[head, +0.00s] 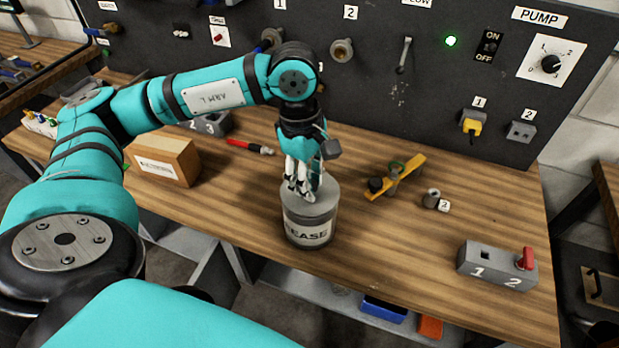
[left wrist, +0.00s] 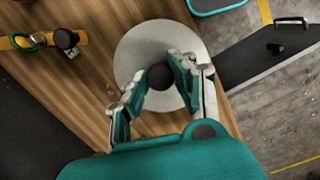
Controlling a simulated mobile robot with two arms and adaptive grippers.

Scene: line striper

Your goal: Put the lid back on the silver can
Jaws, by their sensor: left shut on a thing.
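The silver can (head: 308,230) with a "GREASE" label stands upright near the front edge of the workbench. Its round grey lid (head: 325,197) is at the can's top, roughly level and lined up with it; I cannot tell whether it is fully seated. My left gripper (head: 301,192) points down from above and is shut on the lid's dark knob. In the left wrist view the lid (left wrist: 130,50) is a pale disc with the knob (left wrist: 160,76) between the fingertips, and it hides the can. My right gripper is not in view.
On the workbench (head: 400,260) are a cardboard box (head: 165,162), a red-handled tool (head: 248,146), a yellow bar tool (head: 405,176), a small metal part (head: 431,199) and a grey switch block (head: 490,268). A black panel (head: 390,85) rises behind. Bare wood lies right of the can.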

